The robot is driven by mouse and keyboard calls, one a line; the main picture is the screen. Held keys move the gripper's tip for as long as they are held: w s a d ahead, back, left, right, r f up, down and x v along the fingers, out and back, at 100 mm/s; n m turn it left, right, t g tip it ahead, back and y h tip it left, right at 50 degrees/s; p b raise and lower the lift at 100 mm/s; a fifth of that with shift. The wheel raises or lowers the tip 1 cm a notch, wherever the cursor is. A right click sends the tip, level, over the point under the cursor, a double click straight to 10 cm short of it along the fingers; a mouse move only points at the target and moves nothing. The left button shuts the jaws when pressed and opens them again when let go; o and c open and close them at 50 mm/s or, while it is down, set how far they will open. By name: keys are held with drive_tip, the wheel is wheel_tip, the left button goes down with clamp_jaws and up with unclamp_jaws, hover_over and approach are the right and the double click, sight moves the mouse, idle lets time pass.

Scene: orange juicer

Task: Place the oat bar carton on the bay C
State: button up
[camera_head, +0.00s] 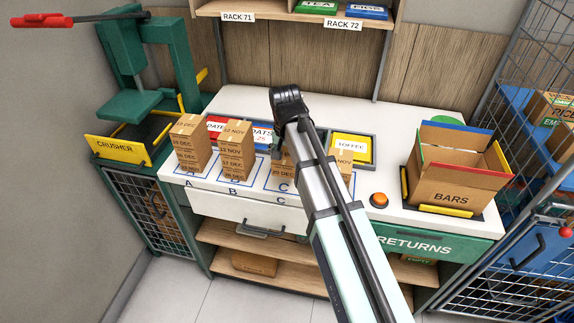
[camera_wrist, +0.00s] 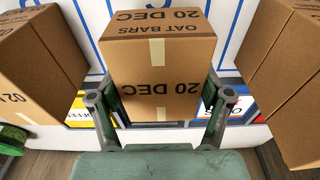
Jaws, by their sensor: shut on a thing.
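The oat bar carton (camera_wrist: 160,60) is a brown box marked "OAT BARS" and "20 DEC". In the wrist view my gripper (camera_wrist: 160,105) has its fingers shut on the carton's two sides. In the head view the carton (camera_head: 279,176) is upright at bay C (camera_head: 264,187), between the neighbouring cartons. My arm and gripper (camera_head: 280,146) hide much of it there. I cannot tell whether its base touches the counter.
Brown cartons stand at bay A (camera_head: 190,146) and bay B (camera_head: 236,152), and another stands right of my arm (camera_head: 343,160). Product bins line the back. A green crusher (camera_head: 128,60) stands at left.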

sight(286, 154)
drive_tip(key=shift+f+p, duration=0.4)
drive_tip(key=shift+f, duration=2)
drive_tip(key=shift+f, duration=0.1)
drive_tip(key=o, duration=1.2)
drive_tip(key=shift+o, duration=0.2)
drive_tip(key=r, duration=0.4)
drive_tip(key=s+r+b, duration=0.1)
drive_tip(key=r, duration=0.3)
drive_tip(key=r+b, duration=0.1)
drive_tip(key=r, duration=0.3)
drive_tip(key=shift+s+a, duration=0.15)
drive_tip(key=shift+s, duration=0.05)
